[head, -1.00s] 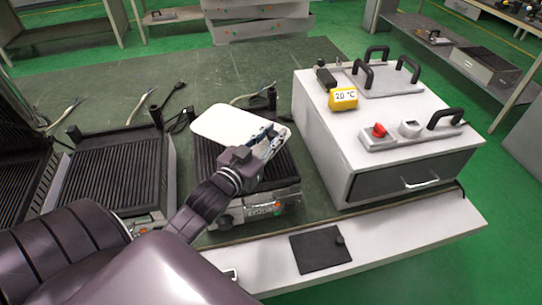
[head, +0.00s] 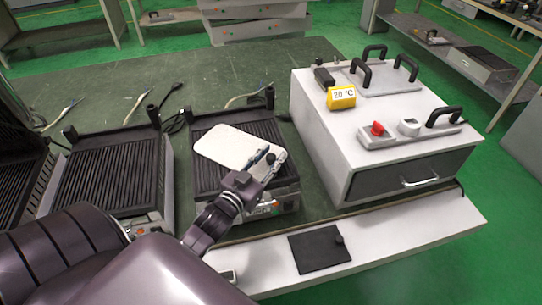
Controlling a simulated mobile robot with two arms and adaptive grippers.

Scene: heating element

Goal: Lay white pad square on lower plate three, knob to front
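The white pad (head: 228,147) is a thin rounded rectangle over the rear and middle of the ribbed black lower plate (head: 207,178), the rightmost in the row. The pad is turned at an angle to the plate's sides. I cannot tell whether it rests on the ribs or hovers just above. My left gripper (head: 267,158) is at the pad's right end, its fingers closed around that end. A small dark part shows between the fingers; the knob is not clearly distinguishable. My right gripper is not in view.
Another ribbed plate (head: 110,178) stands to the left, with loose cables behind. A white box (head: 325,140) with handles, a red knob and a yellow 20 °C display stands close on the right. A black pad with a knob (head: 320,250) lies on the white front ledge.

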